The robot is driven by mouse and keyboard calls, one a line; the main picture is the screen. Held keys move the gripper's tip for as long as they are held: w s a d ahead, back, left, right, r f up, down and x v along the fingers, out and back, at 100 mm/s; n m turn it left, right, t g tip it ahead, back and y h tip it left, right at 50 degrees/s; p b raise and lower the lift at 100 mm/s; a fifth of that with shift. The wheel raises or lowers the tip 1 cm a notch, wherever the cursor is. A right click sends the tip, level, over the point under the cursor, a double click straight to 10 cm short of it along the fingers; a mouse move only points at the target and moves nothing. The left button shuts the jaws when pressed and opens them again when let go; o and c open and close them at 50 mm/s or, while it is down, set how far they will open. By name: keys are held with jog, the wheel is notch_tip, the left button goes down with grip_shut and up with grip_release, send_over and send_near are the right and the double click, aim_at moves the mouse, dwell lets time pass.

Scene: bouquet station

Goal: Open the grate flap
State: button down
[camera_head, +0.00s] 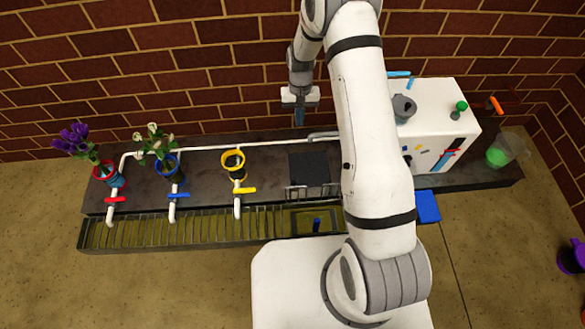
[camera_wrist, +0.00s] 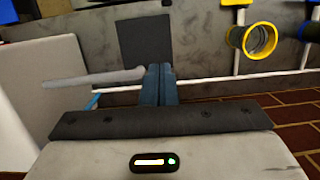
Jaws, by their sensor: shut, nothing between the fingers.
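My gripper (camera_head: 300,118) is above the back edge of the counter, its blue fingers pointing down. In the wrist view the gripper (camera_wrist: 161,72) has its fingers together and empty. In the head view a thin barred piece, seemingly the grate flap (camera_head: 311,190), stands up at the counter's front edge, well in front of my gripper. Below it a section of the trough (camera_head: 300,222) shows no slats, and a small blue object (camera_head: 316,224) is inside. My arm hides the trough's right end. I cannot make out the flap in the wrist view.
A dark square mat (camera_head: 310,165) lies on the counter, also in the wrist view (camera_wrist: 145,45). A grey spout (camera_head: 323,136) is close to my gripper. Red, blue and yellow pots (camera_head: 233,160) with taps stand left. A white box (camera_head: 440,120) stands right.

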aim_at(294, 184)
notch_tip(294, 184, down, 14)
jog(key=a+g+p, duration=0.1)
jog(key=a, duration=0.1)
jog(key=s+f+b, duration=0.3)
jog(key=s+f, duration=0.3)
jog(key=f, duration=0.3)
jog(key=shift+s+a+f, duration=0.2)
jog(key=shift+s+f, duration=0.05)
jog(key=shift+s, duration=0.1)
jog(key=shift+s+r+p, duration=0.3)
jog(key=shift+s+p, duration=0.05)
jog(key=shift+s, duration=0.4)
jog(key=shift+s+r+p, duration=0.3)
jog(key=shift+s+p, duration=0.05)
jog(key=shift+s, duration=0.35)
